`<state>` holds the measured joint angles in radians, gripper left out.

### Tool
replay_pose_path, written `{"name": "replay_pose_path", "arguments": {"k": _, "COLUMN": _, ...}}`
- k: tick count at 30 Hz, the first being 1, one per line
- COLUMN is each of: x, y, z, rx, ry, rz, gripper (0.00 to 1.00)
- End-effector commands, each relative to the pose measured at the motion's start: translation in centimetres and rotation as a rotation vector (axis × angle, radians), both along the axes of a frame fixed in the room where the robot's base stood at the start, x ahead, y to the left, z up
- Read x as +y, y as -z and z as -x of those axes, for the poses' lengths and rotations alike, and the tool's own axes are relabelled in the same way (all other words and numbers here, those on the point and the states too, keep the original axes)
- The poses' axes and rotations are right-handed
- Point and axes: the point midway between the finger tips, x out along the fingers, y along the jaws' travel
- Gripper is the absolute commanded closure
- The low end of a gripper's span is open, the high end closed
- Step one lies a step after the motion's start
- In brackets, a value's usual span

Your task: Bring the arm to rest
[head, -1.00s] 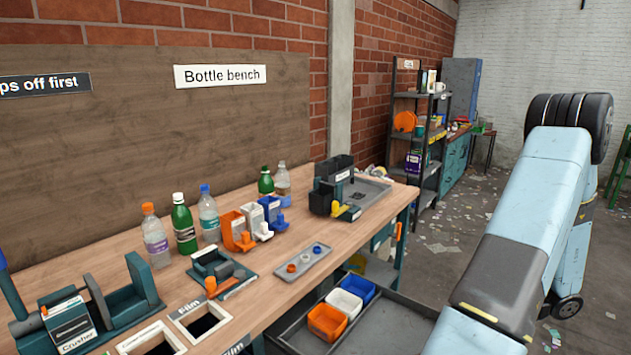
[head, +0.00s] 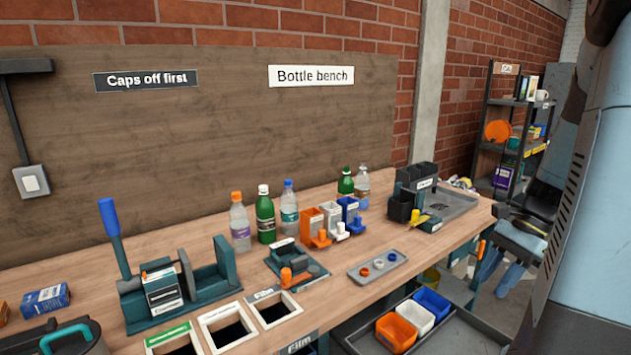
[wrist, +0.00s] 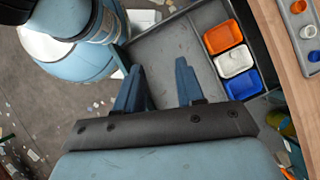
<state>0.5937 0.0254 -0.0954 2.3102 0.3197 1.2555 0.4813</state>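My gripper (wrist: 158,85) shows in the wrist view with its two blue fingers apart and nothing between them. It is above the grey tray (wrist: 188,53) beside the bench and touches nothing that I can see.
The bench (head: 190,215) holds several bottles, a crusher (head: 165,290), a small tray (head: 378,266) with caps and a dark caddy (head: 405,200). Orange (head: 396,332), white (head: 413,317) and blue bins (head: 432,303) stand in the low tray. A shelf (head: 488,130) stands behind.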

Motion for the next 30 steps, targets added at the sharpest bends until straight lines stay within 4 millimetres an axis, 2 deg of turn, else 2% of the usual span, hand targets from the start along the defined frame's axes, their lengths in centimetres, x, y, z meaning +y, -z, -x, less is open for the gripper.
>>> {"name": "replay_pose_path", "arguments": {"k": 3, "x": 2.2, "y": -1.9, "z": 0.0, "rx": -0.093, "ry": -0.140, "rz": 0.080, "gripper": 0.62}}
{"name": "replay_pose_path", "arguments": {"k": 15, "x": 8.7, "y": -7.1, "z": 1.2, "rx": -0.403, "ry": -0.608, "rz": 0.326, "gripper": 0.62}}
{"name": "replay_pose_path", "arguments": {"k": 24, "x": 12.9, "y": -10.6, "z": 3.3, "rx": -0.648, "ry": -0.949, "rz": 0.509, "gripper": 0.62}}
{"name": "replay_pose_path", "arguments": {"k": 30, "x": 14.9, "y": -12.4, "z": 4.8, "rx": -0.787, "ry": -1.130, "rz": 0.614, "gripper": 0.62}}
